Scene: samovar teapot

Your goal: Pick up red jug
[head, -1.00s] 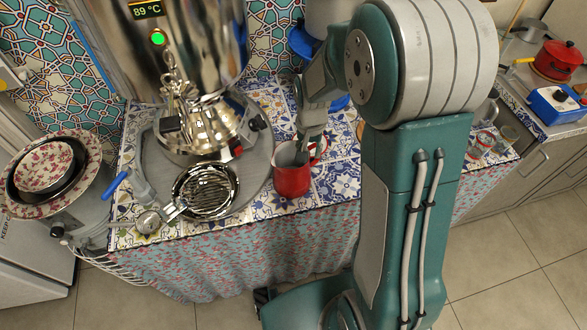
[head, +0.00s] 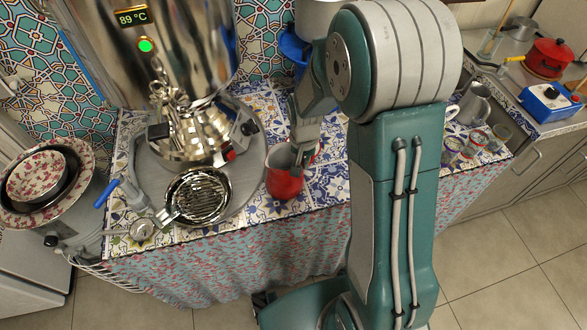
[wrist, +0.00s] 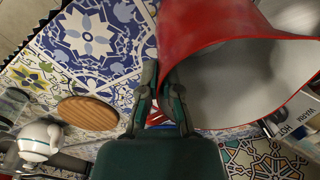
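The red jug (head: 284,182) stands upright on the tiled counter, just right of the round grey tray (head: 250,185) under the samovar. Its grey inside shows from above. In the head view my gripper (head: 302,158) points down at the jug's right rim and hides its handle side. In the wrist view the jug (wrist: 200,35) fills the upper right, its open mouth facing right.
A steel samovar (head: 180,50) and a strainer pan (head: 197,195) stand left of the jug. Stacked bowls (head: 40,175) are at the far left. Small glasses (head: 474,142) and a metal pitcher (head: 475,105) stand right, behind my arm. A wooden disc (wrist: 88,113) and white teapot (wrist: 40,140) show in the wrist view.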

